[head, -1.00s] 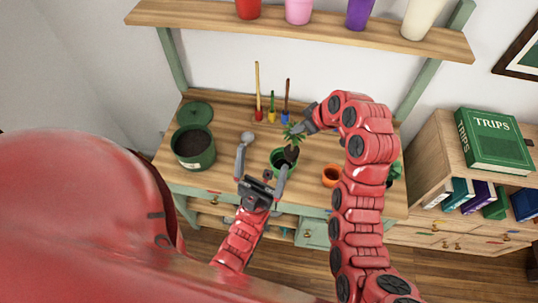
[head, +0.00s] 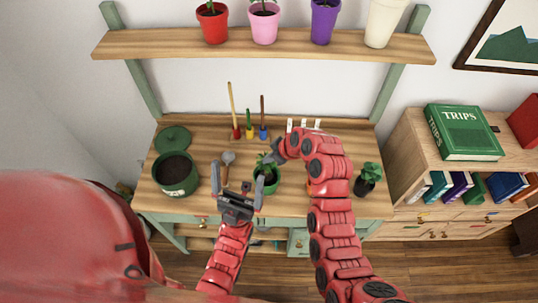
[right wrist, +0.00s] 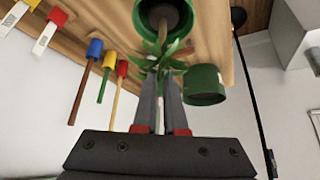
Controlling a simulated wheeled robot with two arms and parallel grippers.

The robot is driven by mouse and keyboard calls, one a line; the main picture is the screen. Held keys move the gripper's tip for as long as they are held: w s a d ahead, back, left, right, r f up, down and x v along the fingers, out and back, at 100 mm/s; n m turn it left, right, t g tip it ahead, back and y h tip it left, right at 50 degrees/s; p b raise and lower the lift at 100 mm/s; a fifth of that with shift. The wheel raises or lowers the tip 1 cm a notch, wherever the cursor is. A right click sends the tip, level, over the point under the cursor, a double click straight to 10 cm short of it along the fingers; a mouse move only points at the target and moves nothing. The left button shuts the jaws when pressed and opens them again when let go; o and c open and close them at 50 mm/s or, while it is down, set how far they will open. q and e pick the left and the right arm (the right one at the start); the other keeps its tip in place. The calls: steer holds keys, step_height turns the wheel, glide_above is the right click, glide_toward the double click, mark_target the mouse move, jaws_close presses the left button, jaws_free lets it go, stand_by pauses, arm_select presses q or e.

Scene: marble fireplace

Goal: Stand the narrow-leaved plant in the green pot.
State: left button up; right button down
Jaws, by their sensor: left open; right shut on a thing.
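The narrow-leaved plant (right wrist: 160,52) is between the fingers of my right gripper (right wrist: 160,80), which is shut on it. In the head view the plant's leaves (head: 264,159) show just above the green pot (head: 268,186), and my right gripper (head: 273,155) is at the pot's far side. In the right wrist view, the plant's brown lower part shows inside the opening of the green pot (right wrist: 143,22). I cannot tell whether it rests on the bottom. My left gripper (head: 240,185) is open and empty, its fingers close to the near left side of the pot.
A large green soil bin (head: 176,180) and its lid (head: 173,139) stand at the left. A trowel (head: 227,167) lies between bin and pot. Several tools (head: 249,131) stand at the back. A potted broad-leaved plant (head: 366,180) is at the right, beyond my right arm.

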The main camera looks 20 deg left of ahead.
steer(key=shift+a+f, duration=0.1)
steer(key=shift+f, duration=0.05)
steer(key=c, duration=1)
jaws_free()
steer(key=p+v, duration=0.3)
steer(key=v, duration=0.9)
